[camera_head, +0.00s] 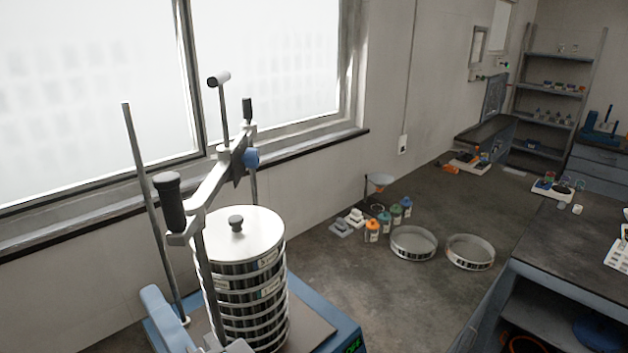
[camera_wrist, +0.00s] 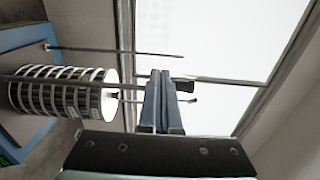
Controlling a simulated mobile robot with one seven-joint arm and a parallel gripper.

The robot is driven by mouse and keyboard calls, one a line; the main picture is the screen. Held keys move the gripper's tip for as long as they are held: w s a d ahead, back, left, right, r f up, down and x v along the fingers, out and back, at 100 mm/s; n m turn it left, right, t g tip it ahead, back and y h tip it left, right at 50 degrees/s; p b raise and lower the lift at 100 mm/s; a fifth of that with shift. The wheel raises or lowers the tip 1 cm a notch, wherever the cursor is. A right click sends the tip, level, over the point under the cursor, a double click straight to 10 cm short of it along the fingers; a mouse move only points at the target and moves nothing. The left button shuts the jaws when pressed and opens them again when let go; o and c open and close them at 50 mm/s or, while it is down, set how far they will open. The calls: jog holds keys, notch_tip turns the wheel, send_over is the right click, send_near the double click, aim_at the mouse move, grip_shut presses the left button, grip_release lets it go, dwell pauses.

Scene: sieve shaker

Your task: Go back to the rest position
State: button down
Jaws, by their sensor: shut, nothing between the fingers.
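My gripper (camera_wrist: 161,75) is shut and empty in the wrist view, its two blue-grey fingers pressed together. It points toward the window and the shaker's upper rods. The sieve shaker (camera_head: 347,333) stands at the front left in the head view, with a blue base. A stack of round metal sieves (camera_head: 245,290) with a knobbed lid stands on it; the stack shows sideways in the wrist view (camera_wrist: 62,94), left of the fingers. A clamp bar (camera_head: 213,188) with black handles and a blue knob spans above the lid. A pale blue piece at the lower left may be part of my arm.
Two loose sieves (camera_head: 413,243) (camera_head: 470,252) lie on the dark bench (camera_head: 340,265). Several small bottles (camera_head: 372,231), small grey weights (camera_head: 342,228) and a funnel stand (camera_head: 380,181) are near the wall. Windows (camera_head: 270,60) stand behind the shaker. A second bench (camera_head: 570,245) is at right.

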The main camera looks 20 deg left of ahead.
jog(key=w+d+r+n+t+h+b, duration=0.3)
jog(key=w+d+r+t+h+b, duration=0.15)
jog(key=w+d+r+t, duration=0.5)
jog(key=s+d+r+n+t+h+b, duration=0.2)
jog(key=s+d+r+t+h, duration=0.2)
jog(key=d+r+t+h, duration=0.5)
jog(key=d+r+h, duration=0.2)
jog(key=d, duration=0.2)
jog(key=shift+d+t, duration=0.35)
jog(key=shift+d, duration=0.05)
